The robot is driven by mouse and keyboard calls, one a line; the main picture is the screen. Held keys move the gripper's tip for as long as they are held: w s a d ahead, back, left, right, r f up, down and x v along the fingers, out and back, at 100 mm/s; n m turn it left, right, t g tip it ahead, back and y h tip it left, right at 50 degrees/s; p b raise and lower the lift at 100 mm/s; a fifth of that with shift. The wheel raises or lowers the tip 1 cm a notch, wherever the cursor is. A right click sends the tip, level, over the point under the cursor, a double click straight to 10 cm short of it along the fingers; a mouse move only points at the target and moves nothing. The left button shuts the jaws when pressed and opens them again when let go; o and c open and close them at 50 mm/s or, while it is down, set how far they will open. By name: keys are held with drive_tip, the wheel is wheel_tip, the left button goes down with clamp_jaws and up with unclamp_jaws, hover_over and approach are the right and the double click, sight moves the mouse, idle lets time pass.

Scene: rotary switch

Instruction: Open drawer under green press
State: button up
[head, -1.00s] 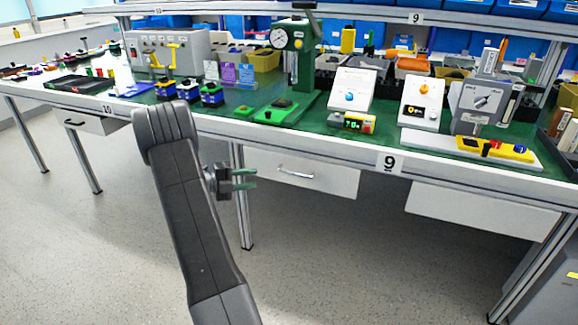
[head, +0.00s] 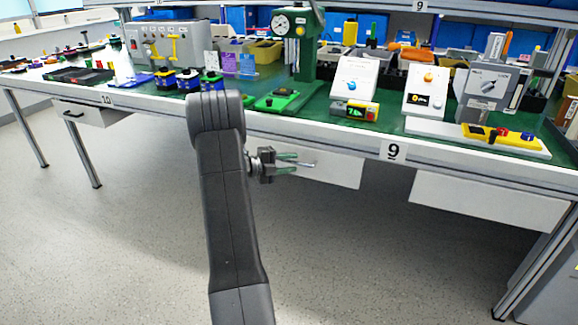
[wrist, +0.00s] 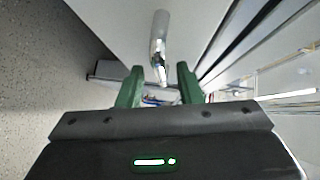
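The green press (head: 303,55) with a round dial stands on the workbench. Below it, under the bench top, is a white drawer (head: 335,172) with a metal bar handle (head: 309,165); the drawer front looks flush. My gripper (head: 297,162) is in front of the drawer's left part, overlapping the handle in the head view. In the wrist view the green fingers (wrist: 160,85) are apart, and the curved metal handle (wrist: 160,48) lies ahead, in line with the gap between them. I cannot tell whether the handle is between the fingertips.
A second white drawer (head: 485,198) is at the right, and another drawer (head: 88,113) with a dark handle is at the left. The bench edge (head: 350,143) runs above my gripper. The floor in front is clear.

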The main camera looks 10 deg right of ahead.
drive_tip(key=shift+c, duration=0.4)
clamp_jaws()
drive_tip(key=s+a+p, duration=0.5)
drive_tip(key=s+a, duration=0.2)
drive_tip(key=s, duration=0.3)
drive_tip(key=s+a+p, duration=0.6)
drive_tip(key=s+a, duration=0.1)
drive_tip(key=s, duration=0.3)
drive_tip(key=shift+s, duration=0.35)
drive_tip(key=shift+o, duration=0.4)
unclamp_jaws()
